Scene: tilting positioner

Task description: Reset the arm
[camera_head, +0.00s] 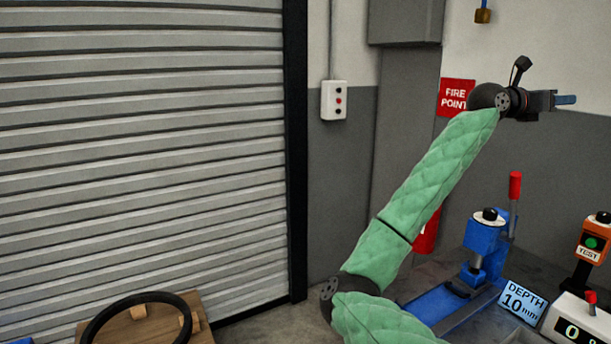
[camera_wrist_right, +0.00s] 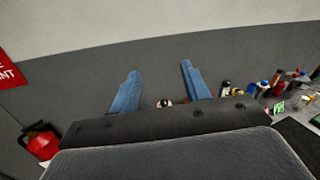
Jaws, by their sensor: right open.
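My right arm, in a green quilted sleeve, reaches up to the right in the head view. My right gripper (camera_head: 566,100) is at its end, raised well above the bench and in front of the grey and white wall, pointing right. In the right wrist view the two blue fingers of the gripper (camera_wrist_right: 160,72) stand apart with nothing between them. They touch nothing. My left gripper is not in view.
Below the gripper stand a blue press (camera_head: 484,240) with a red-topped lever (camera_head: 515,186), a depth sign (camera_head: 522,302), an orange test button box (camera_head: 593,240) and a white display box (camera_head: 577,322). A red fire point sign (camera_head: 456,97) is behind my arm. A roller shutter (camera_head: 140,150) fills the left.

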